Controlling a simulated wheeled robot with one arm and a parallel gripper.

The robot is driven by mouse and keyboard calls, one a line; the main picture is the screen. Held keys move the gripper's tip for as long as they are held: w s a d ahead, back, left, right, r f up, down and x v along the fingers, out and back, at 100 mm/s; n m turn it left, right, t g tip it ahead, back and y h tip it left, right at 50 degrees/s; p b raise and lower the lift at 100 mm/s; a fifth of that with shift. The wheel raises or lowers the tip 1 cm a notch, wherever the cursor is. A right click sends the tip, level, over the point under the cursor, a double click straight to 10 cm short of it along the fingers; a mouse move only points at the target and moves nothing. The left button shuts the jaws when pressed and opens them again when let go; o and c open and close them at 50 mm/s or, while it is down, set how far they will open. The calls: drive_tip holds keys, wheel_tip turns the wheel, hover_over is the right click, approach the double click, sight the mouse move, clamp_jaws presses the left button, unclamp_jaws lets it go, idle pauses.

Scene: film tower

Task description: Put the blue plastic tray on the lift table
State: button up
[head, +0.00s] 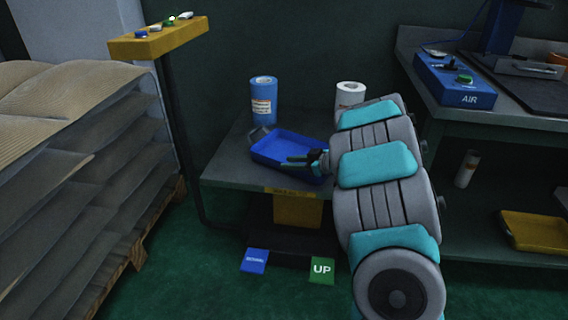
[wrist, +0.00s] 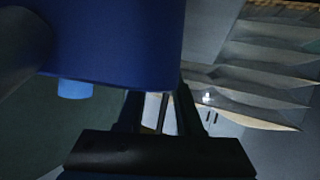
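The blue plastic tray (head: 275,150) is over the top of the dark grey lift table (head: 228,172), near its front edge. I cannot tell if it rests fully on the top. My gripper (head: 303,160) is at the tray's right side, with a dark finger showing against the tray's inside. In the wrist view the tray (wrist: 115,45) fills the upper left, close to the fingers, and hides part of them. The fingers look apart there, but their tips are hidden, so I cannot tell whether they grip the tray wall.
A blue roll (head: 264,100) and a white roll (head: 350,94) stand behind the tray. A blue pedal (head: 255,261) and a green UP pedal (head: 322,270) lie below. Stacked sacks (head: 80,150) stand left; a bench with a blue AIR box (head: 455,82) stands right.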

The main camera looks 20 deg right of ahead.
drive_tip(key=v, duration=0.8)
drive_tip(key=shift+s+d+r, duration=0.1)
drive_tip(key=shift+s+d, duration=0.05)
drive_tip(key=shift+s, duration=0.15)
